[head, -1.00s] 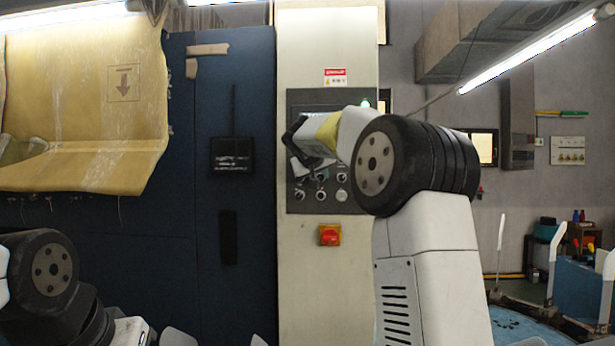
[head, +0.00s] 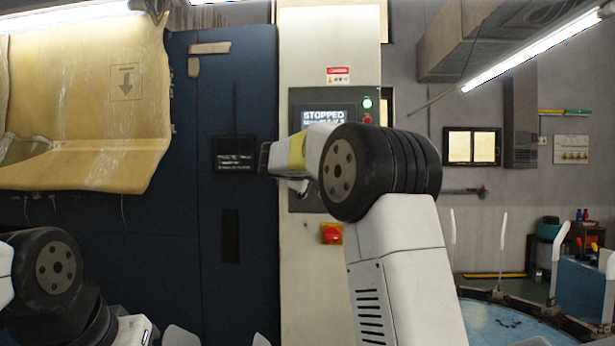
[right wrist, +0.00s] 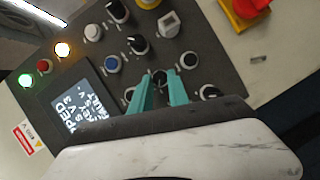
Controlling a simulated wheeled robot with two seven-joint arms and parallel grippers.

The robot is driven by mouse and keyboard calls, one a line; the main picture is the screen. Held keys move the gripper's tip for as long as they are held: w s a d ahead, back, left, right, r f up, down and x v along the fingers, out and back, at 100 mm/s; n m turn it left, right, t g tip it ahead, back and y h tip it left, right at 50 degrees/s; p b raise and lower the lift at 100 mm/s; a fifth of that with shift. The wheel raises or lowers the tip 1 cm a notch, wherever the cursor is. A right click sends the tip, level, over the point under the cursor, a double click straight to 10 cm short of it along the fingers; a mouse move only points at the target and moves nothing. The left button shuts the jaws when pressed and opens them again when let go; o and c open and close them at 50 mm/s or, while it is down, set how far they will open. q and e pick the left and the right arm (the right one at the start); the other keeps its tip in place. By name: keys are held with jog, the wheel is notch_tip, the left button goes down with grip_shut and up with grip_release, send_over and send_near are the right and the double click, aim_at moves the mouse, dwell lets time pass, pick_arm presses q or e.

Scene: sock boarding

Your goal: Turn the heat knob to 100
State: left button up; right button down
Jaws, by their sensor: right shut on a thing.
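The dark control panel (head: 358,103) is on the cream machine column, with a lit screen (head: 327,117) reading STOPPED. My right arm hides the panel's lower part in the head view. In the right wrist view the panel (right wrist: 115,85) carries several knobs and buttons, seen tilted. My right gripper (right wrist: 160,80) has its two teal fingers on either side of a small dark knob (right wrist: 159,75) and is shut on it. Its label and setting cannot be read, so I cannot tell whether it is the heat knob. My left arm shows at lower left, its gripper out of view.
A red and yellow switch (head: 331,234) sits below the panel, and also shows in the right wrist view (right wrist: 243,10). A blue round table (head: 500,325) is at lower right.

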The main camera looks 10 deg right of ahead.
jog(key=shift+f+n, duration=0.15)
jog(key=shift+n, duration=0.25)
dwell(0.3)
jog(key=c, duration=1.3)
grip_release()
jog(key=shift+o, duration=0.2)
jog(key=v, duration=0.8)
jog(key=shift+w+f, duration=0.1)
jog(key=shift+f, duration=0.05)
